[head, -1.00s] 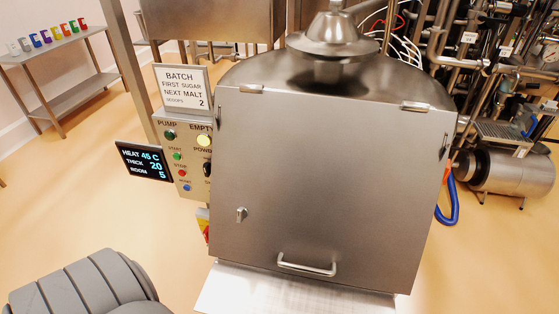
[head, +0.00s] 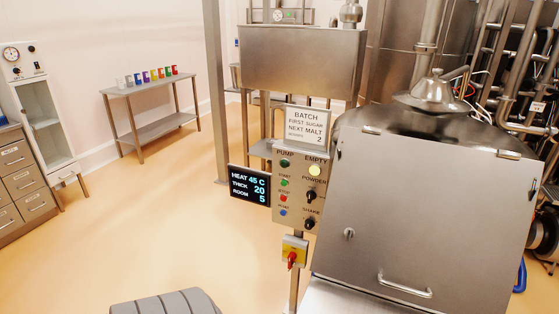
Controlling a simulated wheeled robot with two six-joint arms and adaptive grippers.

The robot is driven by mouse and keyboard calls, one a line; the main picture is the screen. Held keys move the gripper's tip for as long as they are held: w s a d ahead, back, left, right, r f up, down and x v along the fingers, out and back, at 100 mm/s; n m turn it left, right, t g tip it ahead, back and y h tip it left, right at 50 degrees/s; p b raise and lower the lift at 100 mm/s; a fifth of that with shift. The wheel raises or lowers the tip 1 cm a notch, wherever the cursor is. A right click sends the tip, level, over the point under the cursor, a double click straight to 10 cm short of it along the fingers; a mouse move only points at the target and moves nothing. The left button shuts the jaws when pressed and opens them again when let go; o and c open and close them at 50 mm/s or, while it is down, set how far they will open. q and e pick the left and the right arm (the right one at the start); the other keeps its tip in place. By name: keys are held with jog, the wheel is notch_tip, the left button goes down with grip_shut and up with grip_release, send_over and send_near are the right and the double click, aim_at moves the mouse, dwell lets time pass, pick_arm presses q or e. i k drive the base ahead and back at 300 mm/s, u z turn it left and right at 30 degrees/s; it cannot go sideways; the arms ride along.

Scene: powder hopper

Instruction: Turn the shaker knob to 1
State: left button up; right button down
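The control panel (head: 293,208) stands to the left of the steel hopper (head: 425,215) in the head view. The shaker knob (head: 310,223) is a small black knob low on the panel's right side, under a label that reads roughly "SHAKE". It is too small for me to read its setting. A similar black powder knob (head: 311,196) sits above it under the label "POWDER". Neither of my grippers is in view.
A display (head: 249,187) reading HEAT 45 C, THICK 20, ROOM 5 juts out left of the panel. A batch sign (head: 306,125) stands above it. A yellow box with a red switch (head: 293,252) is below. The floor to the left is open.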

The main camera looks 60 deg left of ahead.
aim_at(309, 225)
jog(key=u, duration=1.15)
jog(key=i, duration=0.95)
jog(key=z, duration=0.1)
